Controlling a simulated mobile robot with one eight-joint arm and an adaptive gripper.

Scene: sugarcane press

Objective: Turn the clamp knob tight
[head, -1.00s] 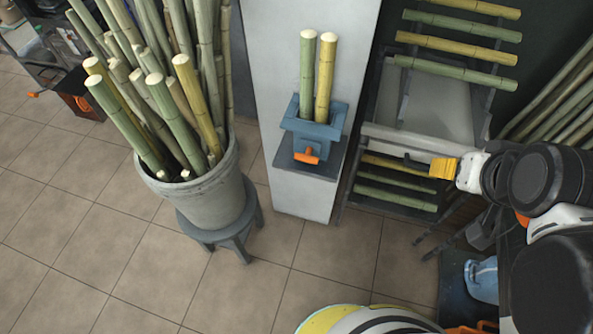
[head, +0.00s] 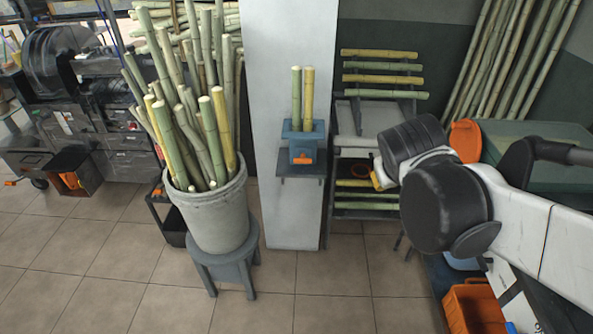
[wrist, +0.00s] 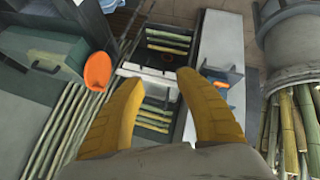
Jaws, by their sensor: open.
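The orange clamp knob (head: 301,157) is on the front of a blue clamp (head: 303,137) fixed on a shelf of the pale column. Two cane pieces, one green (head: 296,93) and one yellow (head: 308,93), stand upright in the clamp. My gripper (wrist: 160,77) is open and empty, its two yellow fingers spread in the wrist view. In the head view it is right of the knob and apart from it, mostly hidden behind my arm. The wrist view shows the blue clamp (wrist: 232,96) right of the fingers, with a small orange part on it.
A grey bucket of canes (head: 212,217) stands on a stool left of the column (head: 292,225). A rack with canes (head: 380,67) stands right of it. An orange disc (head: 465,140) and orange crate (head: 472,308) are near my arm. The tiled floor in front is clear.

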